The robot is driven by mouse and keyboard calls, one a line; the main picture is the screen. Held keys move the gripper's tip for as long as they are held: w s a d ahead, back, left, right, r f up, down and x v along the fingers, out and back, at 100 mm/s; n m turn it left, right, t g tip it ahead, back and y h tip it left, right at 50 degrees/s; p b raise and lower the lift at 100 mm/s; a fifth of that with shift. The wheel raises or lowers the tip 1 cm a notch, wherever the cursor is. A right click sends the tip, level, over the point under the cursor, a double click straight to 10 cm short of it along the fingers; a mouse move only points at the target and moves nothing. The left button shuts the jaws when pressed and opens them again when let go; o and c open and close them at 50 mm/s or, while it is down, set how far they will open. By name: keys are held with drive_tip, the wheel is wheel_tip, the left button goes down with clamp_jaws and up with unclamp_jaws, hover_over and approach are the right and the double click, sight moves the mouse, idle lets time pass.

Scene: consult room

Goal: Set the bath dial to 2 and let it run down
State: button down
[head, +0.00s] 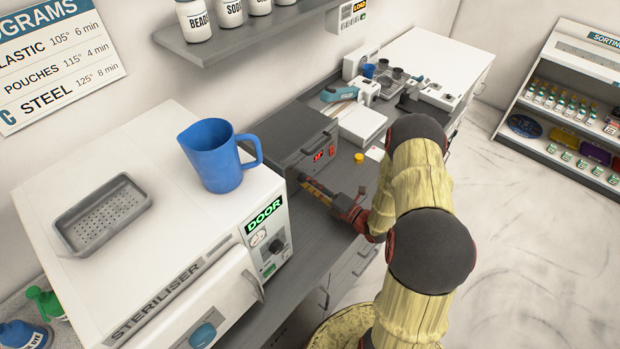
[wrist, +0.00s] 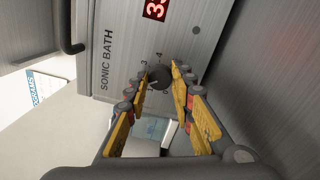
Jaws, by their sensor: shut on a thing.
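The sonic bath (head: 303,143) is a grey box on the counter with a handle and a red display. In the wrist view its brushed front (wrist: 125,40), lettered SONIC BATH, appears turned on its side. The dark round bath dial (wrist: 158,78) sits low on that front, with small numbers around it. A pale mark shows at the dial's edge, but I cannot tell the exact number it points to. My gripper (head: 316,190) is at the bath's front, its yellow fingers shut on the dial from both sides (wrist: 161,76). The red display (wrist: 156,9) shows a 3, partly cut off.
The white steriliser (head: 180,240) stands left of the bath, bearing a blue jug (head: 214,155) and a grey perforated tray (head: 103,213). A yellow cap (head: 359,157) lies on the counter right of the bath. A shelf (head: 245,30) hangs above.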

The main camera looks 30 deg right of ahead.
drive_tip(key=shift+m+p, duration=0.6)
drive_tip(key=shift+m, duration=0.6)
drive_tip(key=c, duration=1.5)
unclamp_jaws()
drive_tip(key=v, duration=1.2)
